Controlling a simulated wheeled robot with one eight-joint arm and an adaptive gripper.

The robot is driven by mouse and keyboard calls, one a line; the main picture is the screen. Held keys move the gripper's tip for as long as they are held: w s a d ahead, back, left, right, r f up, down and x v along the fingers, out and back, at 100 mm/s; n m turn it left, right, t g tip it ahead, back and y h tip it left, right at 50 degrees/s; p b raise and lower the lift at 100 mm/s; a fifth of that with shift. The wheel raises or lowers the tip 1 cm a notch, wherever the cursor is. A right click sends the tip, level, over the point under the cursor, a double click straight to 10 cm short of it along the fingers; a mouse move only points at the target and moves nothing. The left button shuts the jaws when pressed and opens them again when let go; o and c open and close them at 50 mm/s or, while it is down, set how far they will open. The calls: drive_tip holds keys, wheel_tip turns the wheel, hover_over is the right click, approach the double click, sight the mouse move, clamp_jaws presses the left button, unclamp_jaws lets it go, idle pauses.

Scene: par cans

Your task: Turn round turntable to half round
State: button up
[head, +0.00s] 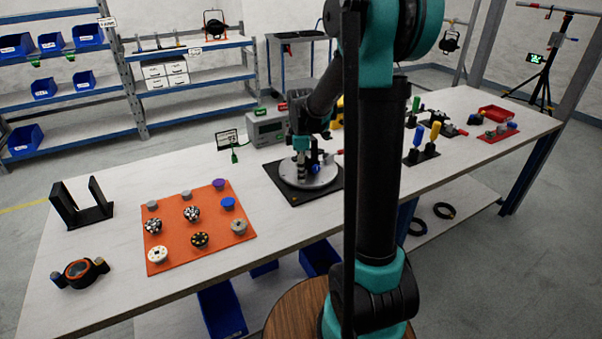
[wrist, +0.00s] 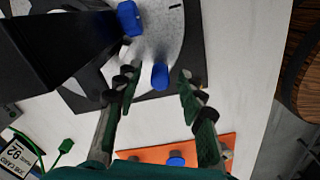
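The round turntable (head: 325,178) is a grey disc on a black square base near the middle of the bench. In the wrist view the pale disc (wrist: 175,45) shows at the top, with a dark mark near its edge. A blue peg (wrist: 160,77) stands at its near edge, and another blue peg (wrist: 129,18) is farther up. My gripper (wrist: 156,82) is open over the disc's near edge. Its fingers are on both sides of the near blue peg, with gaps visible. In the head view my gripper (head: 302,155) points down over the disc and hides part of it.
An orange mat (head: 175,225) with several round parts lies left of the turntable. A grey box (head: 266,128) and a small sign (head: 227,138) stand behind. Bottle holders (head: 423,155) and a red tray (head: 497,113) are to the right. Bare bench lies between mat and turntable.

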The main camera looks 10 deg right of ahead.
drive_tip(key=shift+f, duration=0.4)
drive_tip(key=shift+c, duration=0.2)
clamp_jaws()
